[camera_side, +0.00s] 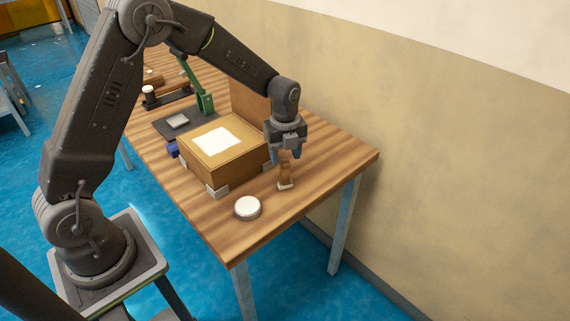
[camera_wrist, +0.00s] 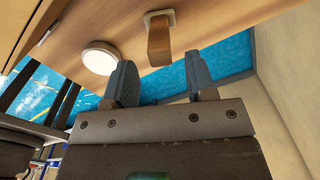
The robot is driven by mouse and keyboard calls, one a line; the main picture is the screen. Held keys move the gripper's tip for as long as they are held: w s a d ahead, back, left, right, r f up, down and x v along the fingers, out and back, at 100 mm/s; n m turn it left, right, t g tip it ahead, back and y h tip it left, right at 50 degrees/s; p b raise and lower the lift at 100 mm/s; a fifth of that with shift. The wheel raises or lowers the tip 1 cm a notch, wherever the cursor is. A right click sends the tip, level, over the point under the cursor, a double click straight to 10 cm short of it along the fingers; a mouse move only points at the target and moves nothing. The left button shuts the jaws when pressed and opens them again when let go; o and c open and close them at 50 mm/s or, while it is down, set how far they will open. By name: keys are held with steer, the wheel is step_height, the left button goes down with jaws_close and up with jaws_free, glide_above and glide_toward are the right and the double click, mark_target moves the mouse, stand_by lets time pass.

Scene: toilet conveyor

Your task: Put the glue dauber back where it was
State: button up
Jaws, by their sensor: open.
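The glue dauber (camera_side: 285,171) has a brown block handle and a pale foot. It stands upright on the wooden table, near the right edge, and also shows in the wrist view (camera_wrist: 159,45). My gripper (camera_side: 285,154) is just above it, pointing down, with its blue fingers apart. In the wrist view the dauber's handle end lies just beyond the gap between my fingertips (camera_wrist: 160,68). I see no finger touching it. A round white-topped dish (camera_side: 247,208) sits on the table to the dauber's lower left; it also shows in the wrist view (camera_wrist: 100,57).
An open cardboard box (camera_side: 197,166) with a white patch on top stands left of my gripper, its raised flap close behind. Grey corner blocks and a blue part hold it. A green lever tool (camera_side: 204,101) stands farther back. The table's front right corner is clear.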

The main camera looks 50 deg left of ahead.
step_height(320, 180, up, 8)
steer(key=shift+f, duration=0.25)
steer(key=s+d+r+n+t, duration=0.3)
steer(key=s+r+n, duration=0.7)
steer(key=s+r, duration=0.15)
steer(key=s+n+t, duration=0.2)
steer(key=s+n, duration=1)
steer(key=s, duration=0.2)
steer(key=shift+d+r+t, duration=0.3)
steer(key=shift+d+r, duration=0.15)
